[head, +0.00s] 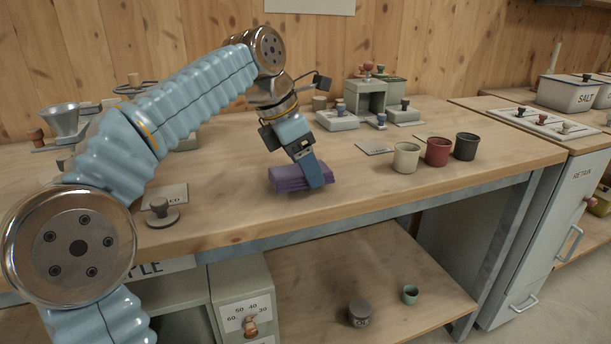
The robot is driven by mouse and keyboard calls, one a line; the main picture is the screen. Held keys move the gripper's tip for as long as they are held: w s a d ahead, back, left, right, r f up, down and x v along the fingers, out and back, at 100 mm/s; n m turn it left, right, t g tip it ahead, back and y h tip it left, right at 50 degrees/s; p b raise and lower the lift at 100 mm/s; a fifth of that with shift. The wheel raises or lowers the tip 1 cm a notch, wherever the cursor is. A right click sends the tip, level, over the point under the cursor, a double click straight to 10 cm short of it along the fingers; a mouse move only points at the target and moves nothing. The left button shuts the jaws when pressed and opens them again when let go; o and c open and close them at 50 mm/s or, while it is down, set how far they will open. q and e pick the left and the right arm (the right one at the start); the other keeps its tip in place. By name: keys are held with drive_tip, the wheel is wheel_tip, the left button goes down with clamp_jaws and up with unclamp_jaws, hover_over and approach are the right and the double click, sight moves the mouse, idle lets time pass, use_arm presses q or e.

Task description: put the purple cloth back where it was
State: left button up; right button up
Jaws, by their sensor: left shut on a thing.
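The purple cloth (290,179) is a folded stack at the middle of the wooden bench top (235,212), near its front edge. My left gripper (315,176) comes down on the cloth's right part and is shut on it. The cloth is at or just above the bench top; I cannot tell whether it touches. The finger on the far side is hidden. My right gripper is not in view.
Cream, red and dark cups (437,152) stand to the right of the cloth. A grey-green knobbed piece (161,213) and a card are to the left. Small knobbed blocks (338,118) stand behind. Bare wood lies between cloth and cups.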

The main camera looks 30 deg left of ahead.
use_arm(q)
drive_tip(key=shift+s+f, duration=0.1)
drive_tip(key=shift+f, duration=0.65)
drive_tip(key=shift+f, duration=0.2)
drive_tip(key=o, duration=0.9)
drive_tip(key=shift+o, duration=0.2)
drive_tip(key=shift+r, duration=0.1)
drive_tip(key=shift+r, duration=0.3)
drive_tip(key=p+v, duration=0.3)
drive_tip(key=v, duration=0.8)
drive_tip(key=shift+s+r, duration=0.15)
drive_tip(key=shift+r, duration=0.1)
